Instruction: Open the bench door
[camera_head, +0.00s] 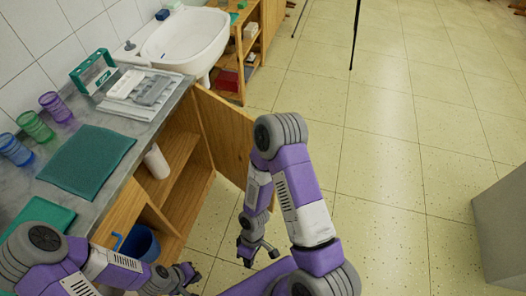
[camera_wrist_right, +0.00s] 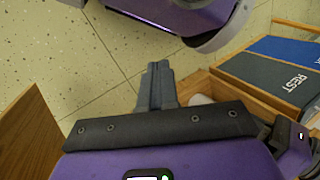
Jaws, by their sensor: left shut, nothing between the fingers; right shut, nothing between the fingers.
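The wooden bench (camera_head: 122,212) stands along the tiled wall at left, with a grey top. Its wooden door (camera_head: 226,128) stands swung outward from the front, and the shelves inside show. My right arm hides part of the door. My right gripper (camera_head: 259,254) is shut and empty, low over the floor in front of the open bench, apart from the door. It also shows shut in the right wrist view (camera_wrist_right: 155,82), with a wooden panel at lower left that may be the door. My left gripper (camera_head: 187,278) is shut and empty near the bench's lower front.
A white roll (camera_head: 156,162) and a blue bucket (camera_head: 139,243) are inside the bench. Green mats (camera_head: 88,160) and several coloured cups (camera_head: 35,126) lie on top. A white sink (camera_head: 187,40) is beyond. A grey block (camera_head: 502,230) stands at right; the middle floor is clear.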

